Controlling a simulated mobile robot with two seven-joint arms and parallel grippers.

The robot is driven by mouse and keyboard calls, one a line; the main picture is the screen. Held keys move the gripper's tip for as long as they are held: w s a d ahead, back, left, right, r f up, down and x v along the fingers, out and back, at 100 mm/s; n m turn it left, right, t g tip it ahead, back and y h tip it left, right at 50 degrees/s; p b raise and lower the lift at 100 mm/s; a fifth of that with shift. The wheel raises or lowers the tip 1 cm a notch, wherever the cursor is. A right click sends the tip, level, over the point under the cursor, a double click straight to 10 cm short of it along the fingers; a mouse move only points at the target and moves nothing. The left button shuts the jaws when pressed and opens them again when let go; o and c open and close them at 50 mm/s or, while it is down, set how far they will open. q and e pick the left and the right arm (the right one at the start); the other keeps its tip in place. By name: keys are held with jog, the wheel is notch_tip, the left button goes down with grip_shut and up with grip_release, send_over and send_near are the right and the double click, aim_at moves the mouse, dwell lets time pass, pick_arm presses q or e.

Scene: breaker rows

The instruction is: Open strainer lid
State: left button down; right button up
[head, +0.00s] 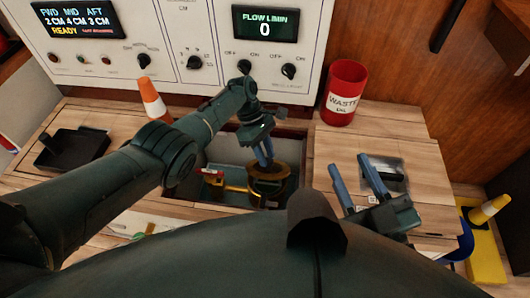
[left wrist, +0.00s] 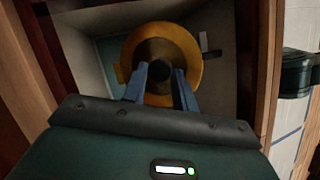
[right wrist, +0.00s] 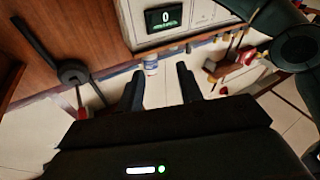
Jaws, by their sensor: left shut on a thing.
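The strainer is a round brass body with a brass lid (head: 278,170) down in an open recess in the wooden counter. In the left wrist view the lid (left wrist: 190,45) shows as a brass disc with a dark round knob (left wrist: 160,72) near its middle. My left gripper (head: 265,160) reaches down into the recess, its blue fingers (left wrist: 160,80) shut on the knob. I cannot tell whether the lid is seated or raised. My right gripper (head: 355,172) is open and empty above the counter, right of the recess; its fingers (right wrist: 160,85) stand apart in the right wrist view.
A red waste bin (head: 344,95) stands behind right of the recess. A control panel (head: 185,45) with knobs and displays rises behind. A black tray (head: 80,148) and an orange cone (head: 152,98) are on the left. A yellow cone (head: 488,210) is far right.

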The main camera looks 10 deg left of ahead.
jog(key=shift+f, duration=0.15)
